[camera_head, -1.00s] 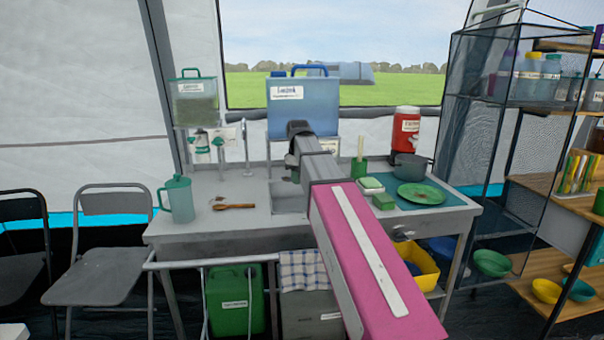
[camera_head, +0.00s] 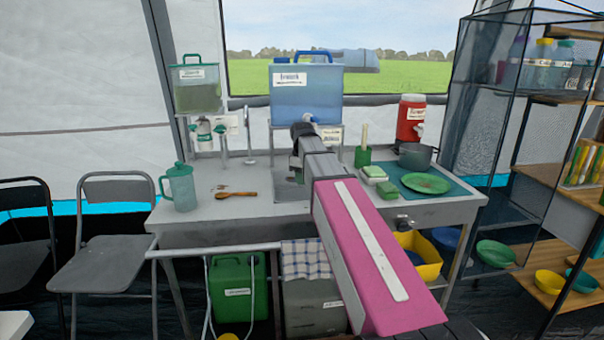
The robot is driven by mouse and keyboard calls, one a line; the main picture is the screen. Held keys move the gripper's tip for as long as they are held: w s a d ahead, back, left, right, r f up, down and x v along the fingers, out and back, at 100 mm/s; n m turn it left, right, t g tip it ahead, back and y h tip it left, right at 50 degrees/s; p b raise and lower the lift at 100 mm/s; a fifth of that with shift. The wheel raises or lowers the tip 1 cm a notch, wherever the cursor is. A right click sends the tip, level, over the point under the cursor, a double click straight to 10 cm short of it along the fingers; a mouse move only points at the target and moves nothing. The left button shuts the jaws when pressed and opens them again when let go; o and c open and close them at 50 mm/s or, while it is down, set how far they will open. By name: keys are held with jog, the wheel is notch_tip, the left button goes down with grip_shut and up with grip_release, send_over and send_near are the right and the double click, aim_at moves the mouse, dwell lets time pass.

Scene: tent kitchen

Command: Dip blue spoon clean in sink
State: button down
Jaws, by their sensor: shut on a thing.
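The sink (camera_head: 290,192) is a grey basin set in the middle of the metal counter, partly covered by my arm. My gripper (camera_head: 296,174) is over the sink's back part, pointing down. It is mostly hidden behind my wrist and pink forearm, and its fingertips are hard to make out. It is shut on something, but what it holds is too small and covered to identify. I cannot pick out the blue spoon. A brown wooden spoon (camera_head: 237,194) lies on the counter left of the sink.
A teal jug (camera_head: 181,188) stands at the counter's left end. A blue water tank (camera_head: 306,97) stands behind the sink. Right of my arm are a sponge tray (camera_head: 374,174), a green plate (camera_head: 426,183) and a grey pot (camera_head: 417,157). Counter left of the sink is mostly clear.

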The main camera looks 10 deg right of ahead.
jog(key=shift+f, duration=3.3)
jog(key=shift+r, duration=5.55)
jog(key=shift+r, duration=2)
